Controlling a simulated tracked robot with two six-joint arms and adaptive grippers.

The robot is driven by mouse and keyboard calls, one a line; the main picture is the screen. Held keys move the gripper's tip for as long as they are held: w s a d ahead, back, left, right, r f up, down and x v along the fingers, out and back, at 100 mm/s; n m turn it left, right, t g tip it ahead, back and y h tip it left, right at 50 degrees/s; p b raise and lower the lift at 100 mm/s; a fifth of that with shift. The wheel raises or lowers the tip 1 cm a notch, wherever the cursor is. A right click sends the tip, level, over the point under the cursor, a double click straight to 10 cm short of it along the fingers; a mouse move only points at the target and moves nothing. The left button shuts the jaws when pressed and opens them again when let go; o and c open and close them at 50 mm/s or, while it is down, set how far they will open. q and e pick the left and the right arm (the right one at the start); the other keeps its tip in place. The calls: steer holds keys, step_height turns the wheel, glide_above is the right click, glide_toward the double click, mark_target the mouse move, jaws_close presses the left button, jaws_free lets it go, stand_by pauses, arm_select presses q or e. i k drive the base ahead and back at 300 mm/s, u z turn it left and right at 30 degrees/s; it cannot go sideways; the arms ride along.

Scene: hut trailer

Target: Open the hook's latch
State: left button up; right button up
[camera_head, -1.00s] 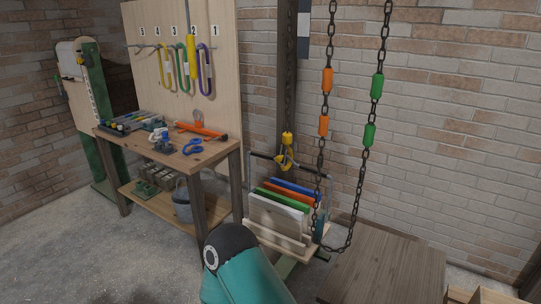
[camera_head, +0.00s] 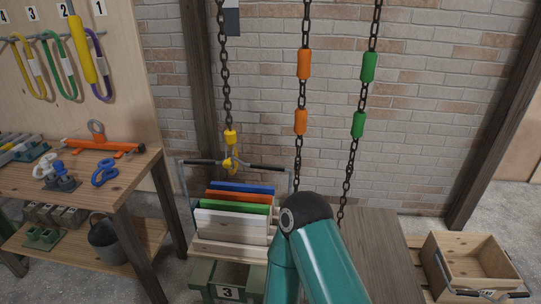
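The yellow hook (camera_head: 231,160) hangs at the end of a dark chain left of the middle. It sits at the dark bar above a rack of coloured boards, and it seems to be around or against that bar; I cannot tell which. Its latch is too small to make out. A teal arm link of mine with a dark joint rises from the bottom, right of the rack and below the hook. Neither gripper shows in this view.
The rack of boards (camera_head: 232,222) stands below the hook. Chains with orange (camera_head: 303,64) and green (camera_head: 368,67) sleeves hang to its right. A workbench (camera_head: 125,180) with tools is at the left. A wooden crate (camera_head: 470,262) lies at the lower right.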

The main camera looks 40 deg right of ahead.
mark_target(227, 164)
steer(key=z, duration=0.3)
steer(key=i, duration=0.75)
steer(key=z, duration=0.45)
steer(key=k, duration=0.55)
steer(key=z, duration=0.5)
steer(key=i, duration=0.55)
steer(key=u, duration=0.35)
